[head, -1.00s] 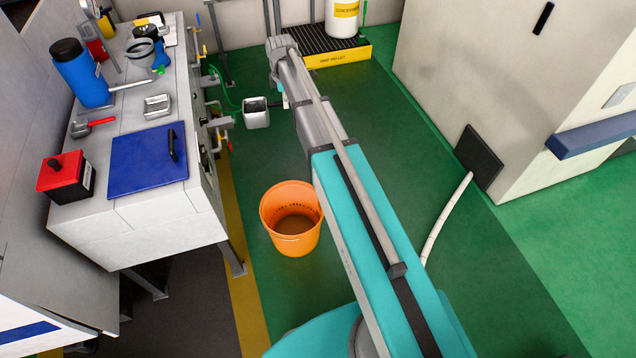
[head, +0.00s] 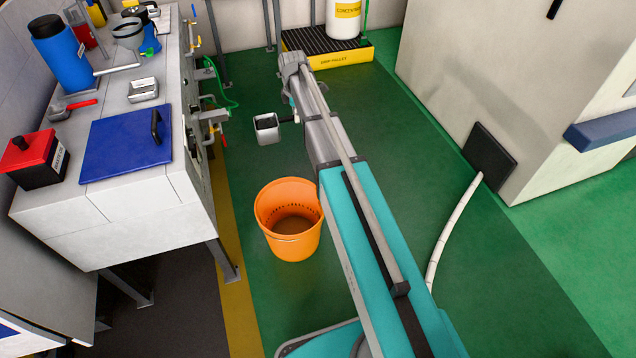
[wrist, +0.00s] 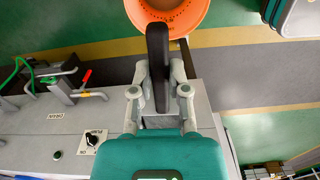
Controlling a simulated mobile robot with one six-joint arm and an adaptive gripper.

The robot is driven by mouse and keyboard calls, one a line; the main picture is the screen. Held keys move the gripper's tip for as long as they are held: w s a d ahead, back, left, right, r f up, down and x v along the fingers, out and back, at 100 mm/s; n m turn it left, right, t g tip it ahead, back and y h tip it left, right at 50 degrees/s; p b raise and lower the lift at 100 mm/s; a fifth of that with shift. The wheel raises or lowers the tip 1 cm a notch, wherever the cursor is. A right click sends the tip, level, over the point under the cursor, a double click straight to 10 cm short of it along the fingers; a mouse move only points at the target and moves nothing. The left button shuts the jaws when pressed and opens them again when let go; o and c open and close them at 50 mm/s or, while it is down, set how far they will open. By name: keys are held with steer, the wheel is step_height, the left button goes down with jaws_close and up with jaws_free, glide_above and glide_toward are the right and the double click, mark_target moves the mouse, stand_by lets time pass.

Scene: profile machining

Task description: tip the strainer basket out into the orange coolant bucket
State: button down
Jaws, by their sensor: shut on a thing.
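The strainer basket (head: 267,129), a small grey open box with a dark inside, hangs above the green floor in the head view, roughly upright. My gripper (wrist: 160,78) is shut on its black handle (wrist: 157,45), which stands between the fingers in the wrist view. The basket's box cannot be made out there. The orange coolant bucket (head: 290,245) stands on the floor, nearer the head camera than the basket, with brownish content in it. Its edge also shows at the top of the wrist view (wrist: 185,18). My arm hides most of the gripper in the head view.
A grey bench (head: 120,215) on the left carries a blue lid (head: 118,150), a red-topped box (head: 35,158) and a blue bottle (head: 62,55). Taps (head: 212,115) stick out from its side. A drip pallet (head: 335,58) lies behind. Floor around the bucket is clear.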

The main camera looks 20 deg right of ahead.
steer(key=d+f+n+b, duration=0.1)
steer(key=d+f+b, duration=0.1)
steer(key=f+b, duration=0.9)
steer(key=d+f+n+b, duration=0.1)
steer(key=d+f+b, duration=0.2)
steer(key=f+b, duration=0.8)
steer(key=d+f+n+b, duration=0.1)
steer(key=d+f+b, duration=0.2)
steer(key=f+b, duration=0.8)
steer(key=shift+w+f, duration=0.45)
steer(key=shift+f, duration=0.3)
steer(key=shift+s+a+r+t+h, duration=0.1)
steer(key=shift+a+r+t+h, duration=0.1)
steer(key=shift+a+r+h, duration=0.65)
steer(key=shift+s+a+r+t+h, duration=0.2)
steer(key=shift+a+r+h, duration=0.15)
steer(key=shift+h, duration=0.95)
steer(key=shift+s+a+r+t+h, duration=0.1)
steer(key=shift+a+r+t+h, duration=0.1)
steer(key=shift+a+r+h, duration=0.65)
steer(key=shift+d+f+h, duration=0.15)
steer(key=shift+d+h, duration=0.05)
steer(key=shift+h, duration=0.1)
steer(key=shift+a+r+h, duration=0.4)
steer(key=shift+a+h, duration=0.1)
steer(key=shift+h, duration=0.2)
